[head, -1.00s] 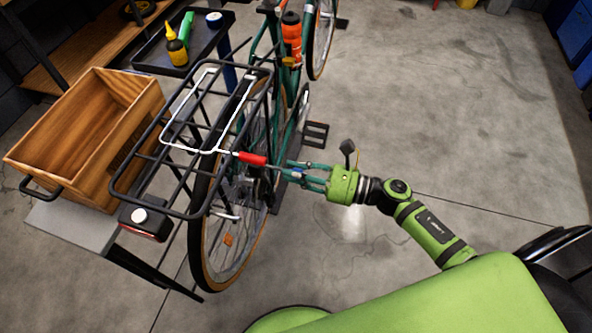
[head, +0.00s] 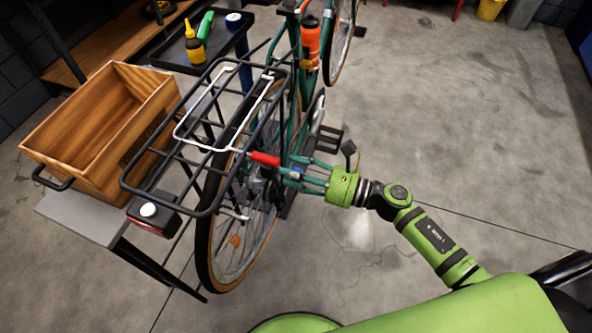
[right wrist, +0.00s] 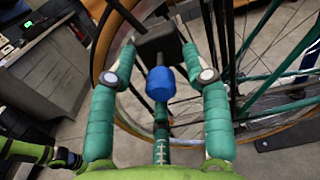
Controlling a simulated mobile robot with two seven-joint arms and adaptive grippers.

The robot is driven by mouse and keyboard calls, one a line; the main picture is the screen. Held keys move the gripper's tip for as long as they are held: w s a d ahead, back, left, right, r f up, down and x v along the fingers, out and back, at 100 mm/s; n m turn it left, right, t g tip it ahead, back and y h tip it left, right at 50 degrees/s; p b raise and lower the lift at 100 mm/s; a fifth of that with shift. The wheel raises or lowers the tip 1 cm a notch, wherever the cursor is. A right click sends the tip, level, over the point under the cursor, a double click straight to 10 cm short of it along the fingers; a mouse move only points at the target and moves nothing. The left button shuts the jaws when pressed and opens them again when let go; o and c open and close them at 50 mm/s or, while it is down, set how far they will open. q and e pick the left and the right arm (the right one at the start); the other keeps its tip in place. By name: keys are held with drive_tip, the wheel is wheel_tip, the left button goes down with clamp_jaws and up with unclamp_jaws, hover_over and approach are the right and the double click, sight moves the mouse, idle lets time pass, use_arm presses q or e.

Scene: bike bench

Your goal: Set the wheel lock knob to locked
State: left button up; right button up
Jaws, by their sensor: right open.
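A green bicycle (head: 287,105) stands with its rear wheel (head: 205,235) toward me. A blue knob-like piece (right wrist: 160,83) sits in front of a black block (right wrist: 158,44) beside the wheel in the right wrist view, and I take it for the wheel lock knob. In the head view a small blue spot (head: 297,174) shows among the fingers. My right gripper (head: 288,170) is open at the wheel's right side; in the right wrist view its fingers (right wrist: 158,68) lie on both sides of the blue piece. Contact and the knob's setting cannot be told. My left gripper is out of view.
A black rack (head: 160,188) with a white wire frame (head: 181,127) and red sleeve (head: 265,158) overhangs the wheel. A wooden crate (head: 60,118) stands on a grey bench (head: 75,218) at left. Behind it is a dark tray (head: 228,50) with bottles.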

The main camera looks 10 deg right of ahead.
drive_tip(key=v, duration=1.2)
